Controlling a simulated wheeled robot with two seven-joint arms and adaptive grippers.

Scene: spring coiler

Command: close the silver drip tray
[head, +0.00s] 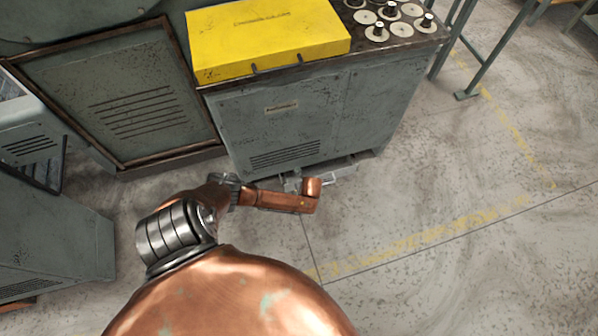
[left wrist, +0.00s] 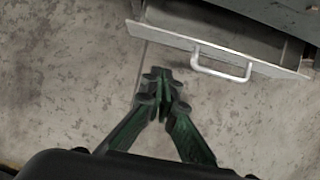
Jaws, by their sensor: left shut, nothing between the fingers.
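The silver drip tray (head: 345,173) sticks out at floor level from under the grey cabinet, partly hidden by my left arm in the head view. In the left wrist view its pale front panel (left wrist: 160,36) runs across the upper right. A silver bar handle (left wrist: 222,70) is on that panel. The tray stands partly pulled out. My left gripper (left wrist: 163,82) has green fingers that are shut and empty. In the picture it is below and left of the handle, apart from it. In the head view the fingers cannot be made out. My right gripper is not in view.
The grey cabinet (head: 290,120) carries a yellow case (head: 265,38) and several round discs with pegs (head: 390,20). A grey machine with a framed vented panel (head: 120,95) stands to its left. Another grey unit (head: 50,240) is at far left. The floor (head: 450,200) is clear at right.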

